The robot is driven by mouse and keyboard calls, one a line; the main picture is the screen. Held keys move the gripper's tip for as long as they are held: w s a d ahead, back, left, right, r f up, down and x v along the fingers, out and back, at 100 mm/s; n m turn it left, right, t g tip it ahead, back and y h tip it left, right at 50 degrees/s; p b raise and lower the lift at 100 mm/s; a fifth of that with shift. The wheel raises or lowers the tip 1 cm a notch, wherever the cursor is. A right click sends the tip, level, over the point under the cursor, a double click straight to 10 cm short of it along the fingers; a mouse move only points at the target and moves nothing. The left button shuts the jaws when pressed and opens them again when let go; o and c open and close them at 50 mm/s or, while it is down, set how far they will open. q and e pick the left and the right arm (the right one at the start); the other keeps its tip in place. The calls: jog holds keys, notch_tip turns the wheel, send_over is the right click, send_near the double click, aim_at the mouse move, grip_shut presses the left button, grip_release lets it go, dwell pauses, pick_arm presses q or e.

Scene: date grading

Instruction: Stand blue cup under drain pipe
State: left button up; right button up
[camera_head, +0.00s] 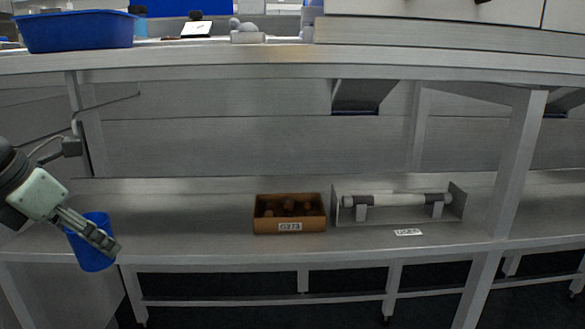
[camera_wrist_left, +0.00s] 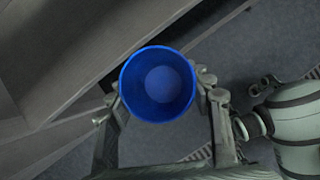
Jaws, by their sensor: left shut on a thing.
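My left gripper (camera_head: 106,241) is shut on the blue cup (camera_head: 92,258) at the left of the head view. The cup is slightly tilted there, in front of the lower shelf's front edge. In the left wrist view the cup (camera_wrist_left: 157,84) sits between the two fingers, its round mouth facing the camera, and it looks empty. A thin bent grey pipe (camera_head: 108,102) shows below the worktop at the upper left, above and apart from the cup. I cannot tell for certain that it is the drain pipe. My right gripper is not in view.
On the lower shelf (camera_head: 190,215) stand a brown crate (camera_head: 290,232) holding dark items and a metal bracket with a white roller (camera_head: 395,199). The shelf left of the crate is clear. A blue bin (camera_head: 75,32) stands on the worktop (camera_head: 200,60). A table leg (camera_head: 515,160) stands at right.

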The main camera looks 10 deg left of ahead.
pick_arm(q)
jog(key=shift+w+d+f+m+h, duration=0.1)
jog(key=shift+d+f+m+h, duration=0.2)
jog(key=shift+f+m, duration=0.25)
jog(key=shift+w+d+f+m+g+h, duration=0.2)
jog(key=shift+d+f+m+h, duration=0.15)
jog(key=shift+f+m, duration=0.2)
jog(key=shift+w+d+f+m+g+h, duration=0.15)
jog(key=shift+d+f+m+h, duration=0.1)
jog(key=shift+d+f+m, duration=0.25)
jog(key=w+d+f+m+g+y+p, duration=0.1)
jog(key=d+f+m+g, duration=0.4)
jog(key=d+m, duration=0.4)
jog(key=w+d+f+m+g+y+p, duration=0.1)
jog(key=d+f+m+g, duration=0.4)
jog(key=m, duration=1.6)
jog(key=w+d+g+y, duration=0.1)
jog(key=d, duration=0.4)
jog(key=shift+w+f, duration=0.2)
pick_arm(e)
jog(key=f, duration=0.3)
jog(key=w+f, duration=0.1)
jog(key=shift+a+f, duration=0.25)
